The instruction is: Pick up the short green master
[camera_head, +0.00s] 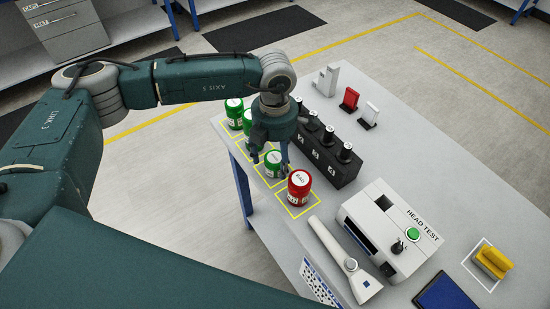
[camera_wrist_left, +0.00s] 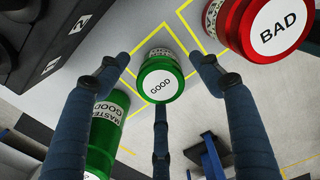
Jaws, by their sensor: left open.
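The short green master (camera_head: 273,163) stands upright in a yellow outlined square, second from the near end of the row. It also shows in the left wrist view (camera_wrist_left: 160,80), with a round white GOOD label on top. My left gripper (camera_head: 271,153) is just above it, pointing down. Its fingers are open around the master's top in the left wrist view (camera_wrist_left: 160,70), with gaps on both sides. A taller green master (camera_wrist_left: 103,130) stands beside the left finger. More green masters (camera_head: 235,108) stand farther along the row, partly behind the gripper. My right gripper is out of view.
A red BAD master (camera_head: 299,186) stands close to the short green one. A black block (camera_head: 328,160) with several cylinders runs along the other side. The head test box (camera_head: 390,236) and a white handheld tool (camera_head: 345,262) lie nearer. Bare table (camera_head: 430,160) lies at right.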

